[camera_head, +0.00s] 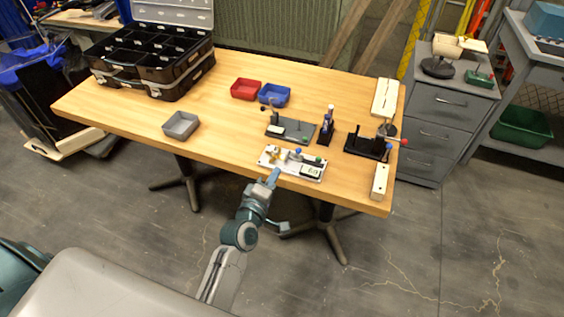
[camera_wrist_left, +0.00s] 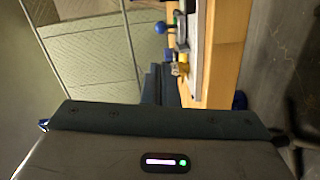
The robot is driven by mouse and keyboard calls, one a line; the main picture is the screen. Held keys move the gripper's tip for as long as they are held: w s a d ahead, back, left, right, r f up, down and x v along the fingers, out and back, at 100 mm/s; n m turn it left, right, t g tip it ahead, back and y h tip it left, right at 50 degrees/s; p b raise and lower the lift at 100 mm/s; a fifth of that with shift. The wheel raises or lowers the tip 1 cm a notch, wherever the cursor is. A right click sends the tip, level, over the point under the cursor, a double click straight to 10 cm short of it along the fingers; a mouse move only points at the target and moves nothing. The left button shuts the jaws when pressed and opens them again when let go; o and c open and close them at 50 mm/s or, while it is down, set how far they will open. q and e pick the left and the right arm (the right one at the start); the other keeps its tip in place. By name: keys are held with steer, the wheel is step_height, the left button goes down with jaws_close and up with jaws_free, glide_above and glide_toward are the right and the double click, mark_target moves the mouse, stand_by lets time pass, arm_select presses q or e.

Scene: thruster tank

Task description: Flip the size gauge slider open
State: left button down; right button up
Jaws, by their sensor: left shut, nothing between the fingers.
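A white gauge plate (camera_head: 284,168) lies near the table's front edge. My left gripper (camera_head: 273,175) is shut and empty at the plate's front-left edge; touching or apart is unclear. In the left wrist view, the blue knob (camera_wrist_left: 160,27) and yellow piece (camera_wrist_left: 180,69) lie just beyond the shut fingers (camera_wrist_left: 157,84). My right gripper is not in view.
A dark plate (camera_head: 290,130), a small black stand (camera_head: 325,130) and a black fixture with a red knob (camera_head: 362,146) stand behind and right. The table (camera_head: 215,145) is clear left of the plate.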

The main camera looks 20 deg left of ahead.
mark_target(287, 165)
arm_select(q)
steer(key=w, duration=0.2)
steer(key=w+p, duration=0.1)
steer(key=w, duration=0.5)
steer(key=shift+w+d+f, duration=0.15)
steer(key=shift+d, duration=0.15)
steer(key=shift+w, duration=0.6)
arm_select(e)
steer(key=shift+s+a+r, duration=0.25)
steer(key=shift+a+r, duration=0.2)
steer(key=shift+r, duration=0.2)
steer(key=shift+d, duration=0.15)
